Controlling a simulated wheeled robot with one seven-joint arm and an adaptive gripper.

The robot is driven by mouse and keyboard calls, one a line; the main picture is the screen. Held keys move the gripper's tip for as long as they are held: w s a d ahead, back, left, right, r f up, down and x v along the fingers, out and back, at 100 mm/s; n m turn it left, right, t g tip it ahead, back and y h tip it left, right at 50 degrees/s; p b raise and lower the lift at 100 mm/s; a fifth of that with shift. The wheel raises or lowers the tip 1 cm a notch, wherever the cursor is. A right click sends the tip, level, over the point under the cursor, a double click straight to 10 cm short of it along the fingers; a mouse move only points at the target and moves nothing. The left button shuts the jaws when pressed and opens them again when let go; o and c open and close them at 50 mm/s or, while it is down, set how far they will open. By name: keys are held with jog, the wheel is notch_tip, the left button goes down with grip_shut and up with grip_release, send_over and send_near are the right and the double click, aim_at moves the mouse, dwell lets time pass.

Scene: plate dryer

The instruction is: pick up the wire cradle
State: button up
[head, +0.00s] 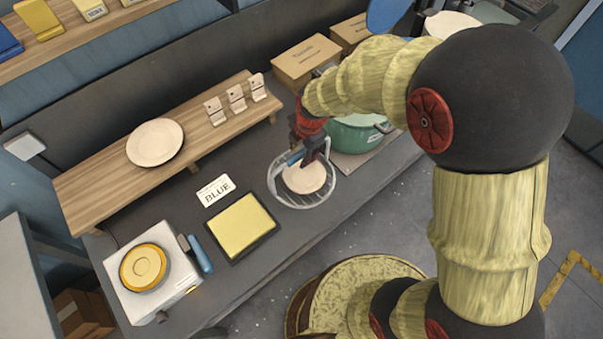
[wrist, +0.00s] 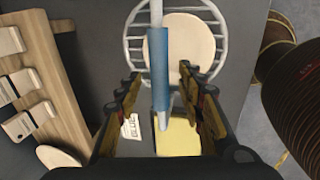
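The wire cradle (head: 303,206) is a round, pale wire basket on the dark counter. It also shows at the top of the wrist view (wrist: 134,44). A cream disc (head: 305,179), like a plate, lies in it. The cradle has a blue handle (wrist: 158,68) that rises toward my camera. My gripper (head: 312,147) is over the cradle, pointing down. In the wrist view my gripper (wrist: 158,78) is open, one finger on each side of the blue handle, with a visible gap on both sides.
A green pot (head: 352,138) stands close behind the cradle, with cardboard boxes (head: 306,62) beyond. A wooden shelf (head: 100,185) carries a plate (head: 155,142) and small stands.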

jog(key=shift+w+a+f, duration=0.1)
jog(key=shift+w+f, duration=0.05)
jog(key=shift+f, duration=0.5)
jog(key=shift+w+a+f, duration=0.1)
jog(key=shift+f, duration=0.5)
jog(key=shift+f+b, duration=0.2)
jog(key=shift+b, duration=0.25)
grip_shut()
